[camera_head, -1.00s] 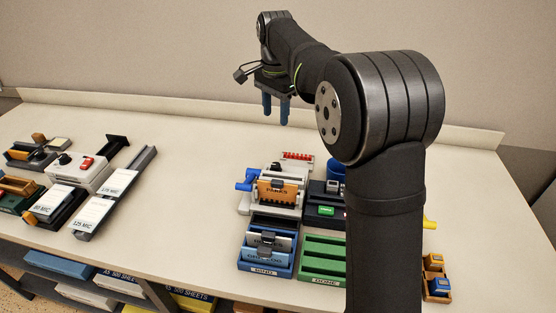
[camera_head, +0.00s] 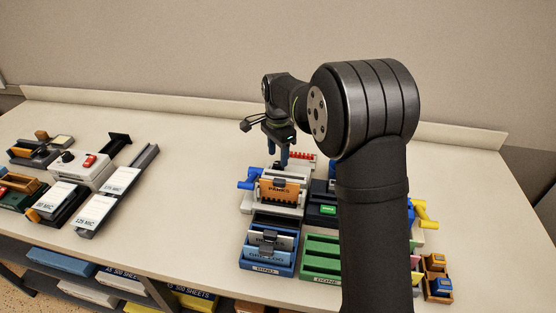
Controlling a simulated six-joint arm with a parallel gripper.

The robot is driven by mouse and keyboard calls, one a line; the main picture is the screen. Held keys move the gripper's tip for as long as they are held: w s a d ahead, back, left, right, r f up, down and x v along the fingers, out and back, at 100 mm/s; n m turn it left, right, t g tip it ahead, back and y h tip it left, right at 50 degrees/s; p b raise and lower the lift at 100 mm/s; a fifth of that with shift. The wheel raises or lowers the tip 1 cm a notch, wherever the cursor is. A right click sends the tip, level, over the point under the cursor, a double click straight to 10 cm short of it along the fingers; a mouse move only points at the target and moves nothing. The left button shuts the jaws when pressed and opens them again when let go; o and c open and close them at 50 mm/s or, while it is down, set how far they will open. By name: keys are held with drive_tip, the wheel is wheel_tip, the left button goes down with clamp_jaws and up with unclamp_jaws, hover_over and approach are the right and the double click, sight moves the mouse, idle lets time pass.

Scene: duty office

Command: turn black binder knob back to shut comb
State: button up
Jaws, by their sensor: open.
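A grey-white binding machine (camera_head: 290,209) stands right of the table's middle, with a blue lever (camera_head: 249,180) on its left side. An orange card (camera_head: 279,190) stands upright in it, held at the top by a dark clip. A row of red pieces (camera_head: 302,156) lies behind it. I cannot make out the black binder knob on this machine; my gripper and arm cover part of that area. My gripper (camera_head: 278,161) points down with blue fingers, open and seemingly empty, over the back of the machine. I cannot tell whether it touches anything.
A blue tray (camera_head: 266,270) with cards and a green tray (camera_head: 321,264) stand in front. A dark unit with a green display (camera_head: 328,210) is close right. A yellow handle (camera_head: 427,214) shows beyond my arm. A white machine with a black knob (camera_head: 67,156) stands left. The table's middle is clear.

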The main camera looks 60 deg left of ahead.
sight(278, 166)
drive_tip(key=shift+f, duration=1.5)
drive_tip(key=shift+c, duration=0.4)
drive_tip(key=c, duration=0.9)
